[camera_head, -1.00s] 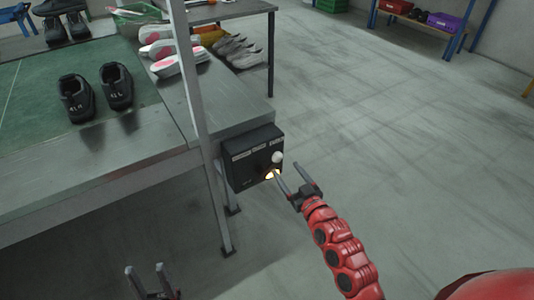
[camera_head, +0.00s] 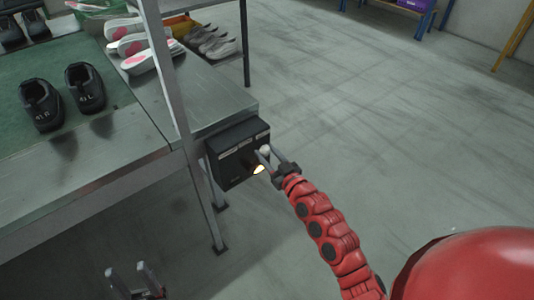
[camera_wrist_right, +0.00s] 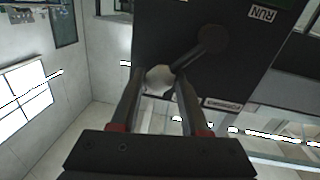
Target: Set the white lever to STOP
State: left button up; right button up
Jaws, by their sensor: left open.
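The black control box (camera_head: 235,155) is fixed at the corner of the metal workbench, with pale labels along its top. The lever's white knob (camera_head: 264,149) shows at its right side. In the right wrist view the white knob (camera_wrist_right: 160,78) sits at the end of a dark arm from a round black pivot (camera_wrist_right: 212,38). An upside-down RUN label (camera_wrist_right: 262,14) shows; another label is unreadable. My right gripper (camera_head: 270,152) is at the box, its fingers apart on either side of the knob; contact is unclear. My left gripper (camera_head: 128,270) is open and empty, low at the left.
A metal post (camera_head: 168,75) rises beside the box. Black shoes stand on the bench's green mat (camera_head: 75,68), and white and pink shoe parts (camera_head: 138,45) lie behind. The floor to the right is clear.

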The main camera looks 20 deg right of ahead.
grip_shut()
dwell(0.9)
